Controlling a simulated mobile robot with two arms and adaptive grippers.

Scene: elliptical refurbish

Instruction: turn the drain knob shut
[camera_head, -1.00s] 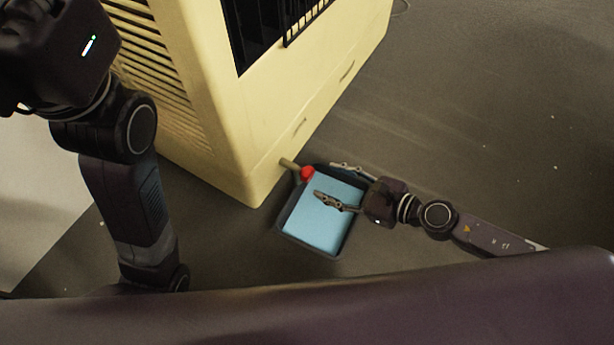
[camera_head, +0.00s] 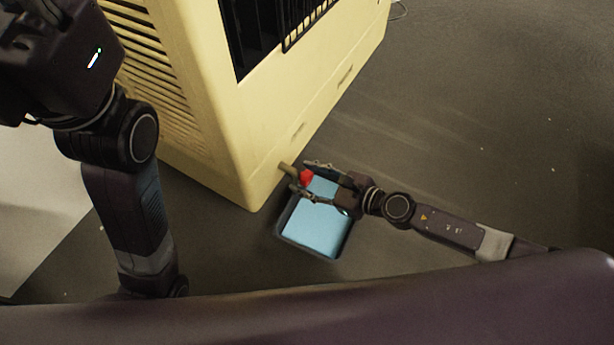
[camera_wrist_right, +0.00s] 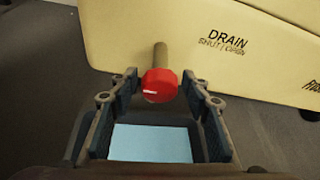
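The red drain knob (camera_head: 306,177) sits on the end of a short tan pipe (camera_head: 287,168) that sticks out low from the cream machine (camera_head: 240,130). In the right wrist view the knob (camera_wrist_right: 160,84) has a white mark pointing left, and "DRAIN SHUT/OPEN" is printed on the panel above right. My right gripper (camera_head: 309,180) is open, with one finger on each side of the knob; in the wrist view gaps show between knob and fingers. My left arm comes in at the left; its gripper is out of view.
A dark tray (camera_head: 281,232) holding a light blue surface, apparently water, lies on the floor under the knob and right gripper. The machine stands close behind. Open floor (camera_head: 480,130) lies to the right.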

